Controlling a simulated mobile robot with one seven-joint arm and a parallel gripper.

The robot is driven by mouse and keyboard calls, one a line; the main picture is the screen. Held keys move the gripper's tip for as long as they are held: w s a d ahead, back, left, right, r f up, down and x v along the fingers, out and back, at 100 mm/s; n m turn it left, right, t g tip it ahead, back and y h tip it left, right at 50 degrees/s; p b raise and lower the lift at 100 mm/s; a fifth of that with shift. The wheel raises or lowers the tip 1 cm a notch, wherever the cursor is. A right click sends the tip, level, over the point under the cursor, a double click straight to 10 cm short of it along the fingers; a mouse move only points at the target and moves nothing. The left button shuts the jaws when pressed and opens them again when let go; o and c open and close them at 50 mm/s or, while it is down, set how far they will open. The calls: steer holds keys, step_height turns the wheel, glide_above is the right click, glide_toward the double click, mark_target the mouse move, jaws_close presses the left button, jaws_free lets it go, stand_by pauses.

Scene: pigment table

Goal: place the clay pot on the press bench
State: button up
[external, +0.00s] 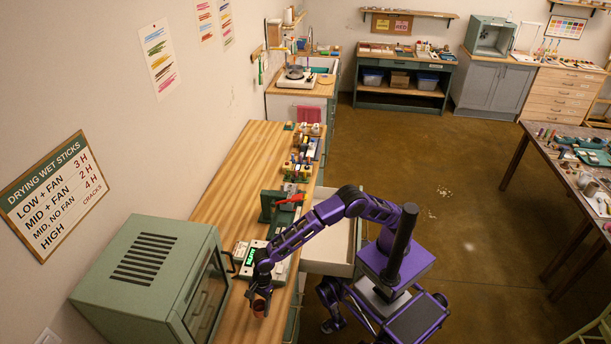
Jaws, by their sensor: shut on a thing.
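My gripper (261,293) points down at the near end of the long wooden bench, just right of the green oven-like cabinet. It is shut on a small reddish-brown clay pot (259,309), which shows below the fingers. I cannot tell whether the pot touches the bench top or hangs just above it. The press bench seems to be this wooden bench (226,203), with a green press with a red handle (280,205) standing midway along it.
The green cabinet (150,275) stands close left of my gripper. A device with a lit green display (250,257) sits just behind it. An open drawer (328,245) juts out under my arm. Several small blocks and jars (298,165) stand farther back. Bare wood lies left of the press.

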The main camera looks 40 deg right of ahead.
steer(key=shift+f, duration=1.95)
steer(key=shift+f, duration=0.15)
steer(key=o, duration=1.5)
steer(key=v, duration=1.2)
steer(key=shift+p, duration=0.3)
